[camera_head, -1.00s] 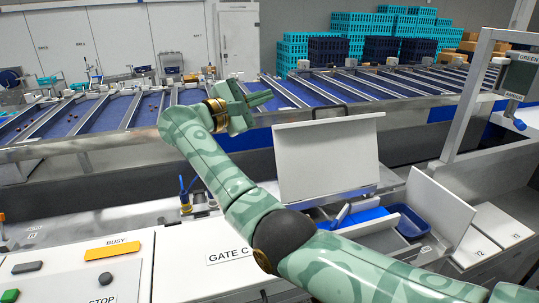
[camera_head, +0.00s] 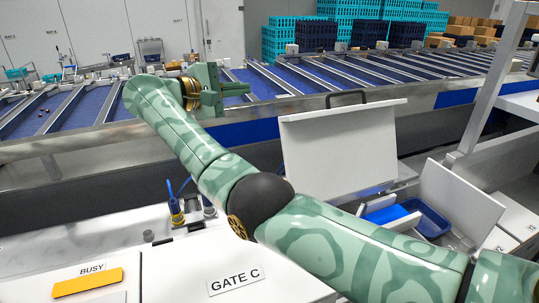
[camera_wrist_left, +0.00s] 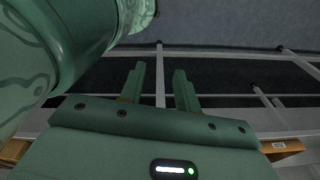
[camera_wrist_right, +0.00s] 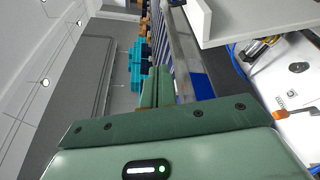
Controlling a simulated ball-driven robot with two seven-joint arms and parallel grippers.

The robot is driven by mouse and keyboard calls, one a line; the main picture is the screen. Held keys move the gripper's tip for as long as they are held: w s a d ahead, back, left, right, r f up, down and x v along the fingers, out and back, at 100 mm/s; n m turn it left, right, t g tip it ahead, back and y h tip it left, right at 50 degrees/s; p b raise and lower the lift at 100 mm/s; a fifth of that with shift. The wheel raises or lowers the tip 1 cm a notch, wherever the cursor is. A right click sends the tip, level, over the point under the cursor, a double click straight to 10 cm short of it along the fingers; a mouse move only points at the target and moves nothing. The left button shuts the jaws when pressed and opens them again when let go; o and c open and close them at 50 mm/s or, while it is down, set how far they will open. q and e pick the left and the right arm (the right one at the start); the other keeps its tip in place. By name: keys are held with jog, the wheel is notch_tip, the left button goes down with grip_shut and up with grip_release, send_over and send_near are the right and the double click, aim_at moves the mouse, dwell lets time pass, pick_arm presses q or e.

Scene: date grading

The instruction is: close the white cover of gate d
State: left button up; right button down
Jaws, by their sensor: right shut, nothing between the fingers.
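A white cover (camera_head: 340,152) stands open and upright, tilted back a little, behind an open bay right of the shut "GATE C" lid (camera_head: 215,272). A black handle shows at its top edge. No gate d label is readable. My right gripper (camera_head: 238,90) is up and to the left of this cover, apart from it and over the edge of the blue lanes. Its fingers are together and empty, as the right wrist view (camera_wrist_right: 157,86) also shows. My left gripper (camera_wrist_left: 160,88) appears only in the left wrist view, fingers apart and empty, above dark floor and pale rails.
A blue bin (camera_head: 428,217) sits in the open bay, partly behind my right arm. Another white panel (camera_head: 458,198) stands tilted at its right. A metal post (camera_head: 495,80) rises at right.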

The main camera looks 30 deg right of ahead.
notch_tip(320, 180, down, 19)
jog(key=b, duration=1.7)
jog(key=s+d+p, duration=0.1)
jog(key=d+p, duration=0.4)
jog(key=d, duration=0.4)
jog(key=shift+d+r+p, duration=0.2)
jog(key=shift+r+p, duration=0.15)
